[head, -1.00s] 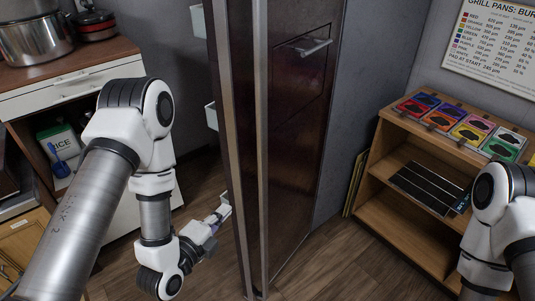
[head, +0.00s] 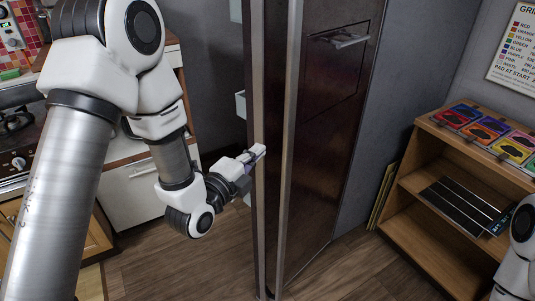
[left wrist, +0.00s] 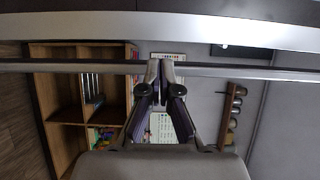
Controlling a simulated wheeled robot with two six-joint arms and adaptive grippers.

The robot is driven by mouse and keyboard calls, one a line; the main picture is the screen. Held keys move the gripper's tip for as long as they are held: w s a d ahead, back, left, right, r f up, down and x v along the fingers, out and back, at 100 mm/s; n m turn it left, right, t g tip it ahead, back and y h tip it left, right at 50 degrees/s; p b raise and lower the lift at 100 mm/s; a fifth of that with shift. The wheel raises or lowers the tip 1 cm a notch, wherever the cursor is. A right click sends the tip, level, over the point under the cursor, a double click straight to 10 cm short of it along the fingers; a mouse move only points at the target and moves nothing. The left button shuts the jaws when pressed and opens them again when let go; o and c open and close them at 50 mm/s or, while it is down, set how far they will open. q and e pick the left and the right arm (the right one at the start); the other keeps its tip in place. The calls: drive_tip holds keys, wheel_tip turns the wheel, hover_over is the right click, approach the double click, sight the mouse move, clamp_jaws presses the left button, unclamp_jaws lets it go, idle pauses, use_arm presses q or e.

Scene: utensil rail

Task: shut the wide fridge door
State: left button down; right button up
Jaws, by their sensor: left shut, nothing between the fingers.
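The fridge door (head: 325,140) stands open, seen almost edge-on in the head view. Its dark face has an inset panel and a bar handle (head: 338,40). Two pale upright edge strips run down its near side, and pale bins (head: 240,104) show on its left side. My left gripper (head: 259,151) is shut and empty, with its tips at the left strip about halfway up; I cannot tell if they touch. In the left wrist view the shut fingertips (left wrist: 166,58) overlap a metal strip (left wrist: 230,71). My right gripper is out of view.
A wooden shelf (head: 425,225) with coloured packs stands at the right, near part of my right arm. A counter with drawers and a stove (head: 20,135) stand at the left. Wooden floor (head: 180,265) is free between counter and door.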

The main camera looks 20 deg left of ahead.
sight(268, 141)
use_arm(q)
drive_tip(key=w, duration=0.1)
drive_tip(key=w+p, duration=0.1)
drive_tip(key=w, duration=0.1)
drive_tip(key=w+d, duration=0.1)
drive_tip(key=shift+w+r, duration=0.25)
drive_tip(key=shift+w+f, duration=0.1)
drive_tip(key=shift+w, duration=0.2)
